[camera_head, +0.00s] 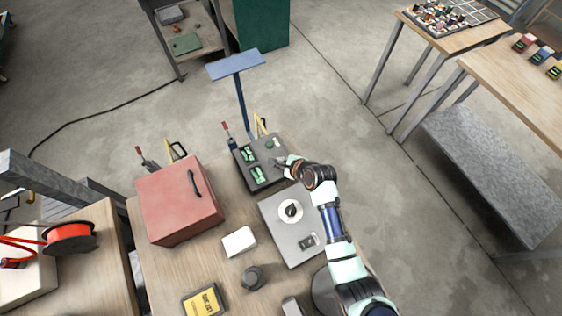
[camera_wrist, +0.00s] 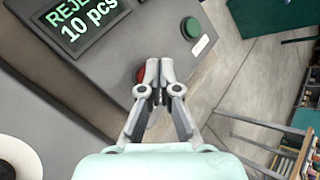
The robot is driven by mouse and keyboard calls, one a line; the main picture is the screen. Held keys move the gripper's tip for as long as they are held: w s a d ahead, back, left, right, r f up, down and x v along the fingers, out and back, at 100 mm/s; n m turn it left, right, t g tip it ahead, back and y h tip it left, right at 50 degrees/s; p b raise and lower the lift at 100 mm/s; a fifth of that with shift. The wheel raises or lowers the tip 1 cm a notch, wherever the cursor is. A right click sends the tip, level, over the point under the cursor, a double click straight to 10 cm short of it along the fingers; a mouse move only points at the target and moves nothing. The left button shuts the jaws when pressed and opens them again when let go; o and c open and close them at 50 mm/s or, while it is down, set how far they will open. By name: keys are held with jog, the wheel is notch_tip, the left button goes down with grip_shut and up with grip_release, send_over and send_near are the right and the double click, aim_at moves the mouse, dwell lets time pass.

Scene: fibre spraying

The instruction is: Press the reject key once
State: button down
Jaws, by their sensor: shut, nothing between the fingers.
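The dark grey control box (camera_head: 247,165) stands at the back of the wooden bench and has small green-lit displays. In the wrist view, a display (camera_wrist: 80,27) reads "REJE…", cut off by the frame, and "10 pcs". A green round key (camera_wrist: 191,28) sits near the box's corner. A red round key (camera_wrist: 139,74) lies just left of my fingertips and is partly hidden by them. My gripper (camera_wrist: 155,68) is shut and empty, with its tips over the red key's edge. I cannot tell whether they touch it. In the head view my gripper (camera_head: 284,162) is at the box's right side.
A grey panel with a round dial (camera_head: 290,210) lies in front of the box, under my arm. A red case (camera_head: 180,205) stands to the left. A white block (camera_head: 239,242) and a dark cylinder (camera_head: 252,278) stand nearer. A blue-topped post (camera_head: 236,66) rises behind the box.

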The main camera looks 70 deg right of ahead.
jog(key=shift+f, duration=0.4)
dwell(0.8)
jog(key=shift+r+p, duration=0.85)
jog(key=shift+p, duration=0.05)
jog(key=shift+r, duration=0.1)
notch_tip(320, 180, up, 5)
jog(key=p, duration=0.5)
jog(key=shift+p, duration=0.35)
dwell(0.4)
